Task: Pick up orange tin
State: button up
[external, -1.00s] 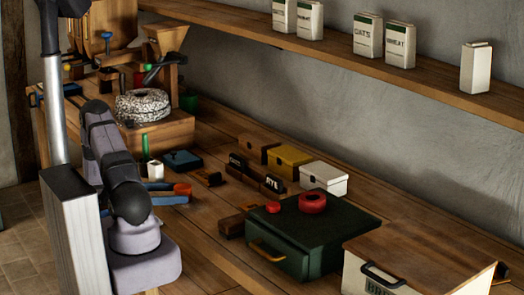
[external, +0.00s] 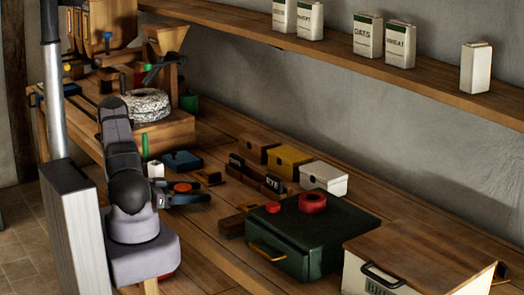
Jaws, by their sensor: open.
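The orange tin (external: 183,187) is a small, low, orange-red thing on the bench, just right of my arm. My gripper (external: 203,189) is low over the bench at the same spot, its dark fingers pointing right. It is open, and the tin shows between or just behind the fingers. I cannot tell whether any finger touches the tin. The wrist and dark fingers hide part of the tin and the bench around it.
A blue flat box (external: 182,161) and a small dark-and-wood block (external: 208,177) lie close by. Dark lettered blocks (external: 256,176) stand to the right.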

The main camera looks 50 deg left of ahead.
jog(key=c, duration=1.2)
jog(key=shift+r, duration=0.1)
notch_tip(320, 180, up, 10)
jog(key=b, duration=0.1)
